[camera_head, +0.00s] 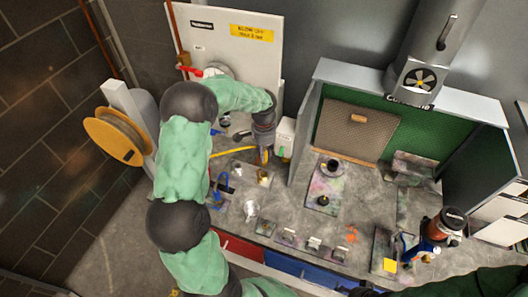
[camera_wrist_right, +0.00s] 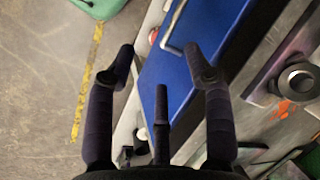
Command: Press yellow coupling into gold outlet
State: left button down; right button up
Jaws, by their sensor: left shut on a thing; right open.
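My left gripper (camera_head: 263,152) points down over the left part of the bench and is shut on the yellow coupling (camera_head: 263,158), which is mostly hidden by the fingers. A yellow hose (camera_head: 232,152) runs to it from the left. The gold outlet (camera_head: 264,176) stands on a grey plate just below the gripper; I cannot tell whether the coupling touches it. My right gripper (camera_wrist_right: 160,75) is open and empty in the right wrist view, above the bench's front edge and a blue drawer front (camera_wrist_right: 190,60).
A white panel (camera_head: 240,45) with a red-handled valve stands behind. The green-lined booth (camera_head: 390,125) is at the right. A stained plate (camera_head: 325,188) lies mid-bench.

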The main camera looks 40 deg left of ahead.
aim_at(264, 165)
pick_arm(q)
jog(key=shift+f+b, duration=1.2)
jog(key=shift+f, duration=0.95)
jog(key=shift+f+b, duration=1)
jog(key=shift+f, duration=0.65)
jog(key=c, duration=1)
grip_release()
jog(key=shift+o, duration=0.2)
jog(key=r, duration=1.2)
jog(key=shift+w+a, duration=0.25)
jog(key=shift+a, duration=0.05)
